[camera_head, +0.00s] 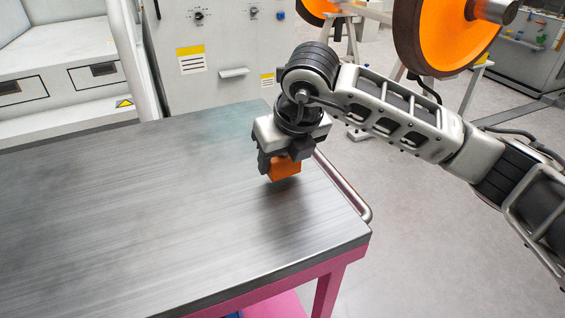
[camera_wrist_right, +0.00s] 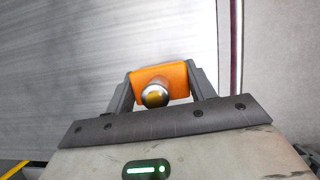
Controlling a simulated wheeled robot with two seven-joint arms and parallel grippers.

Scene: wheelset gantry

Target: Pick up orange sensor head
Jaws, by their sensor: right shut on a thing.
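The orange sensor head (camera_head: 286,169) is a small orange block at the right part of the grey table top. In the right wrist view the sensor head (camera_wrist_right: 178,77) sits between the two fingers, with a round metallic knob on the side facing the camera. My right gripper (camera_head: 282,163) points down and is shut on it, one finger on each side. A dark shadow lies on the table below it; I cannot tell whether the block touches the surface. The fingers hide part of its sides. My left gripper is not in view.
The table (camera_head: 130,220) is a cart with a grey metal top and pink frame, otherwise bare. A metal rail (camera_head: 343,187) runs along its right edge. Grey cabinets (camera_head: 205,60) stand behind it. An orange wheel (camera_head: 445,35) is at the upper right.

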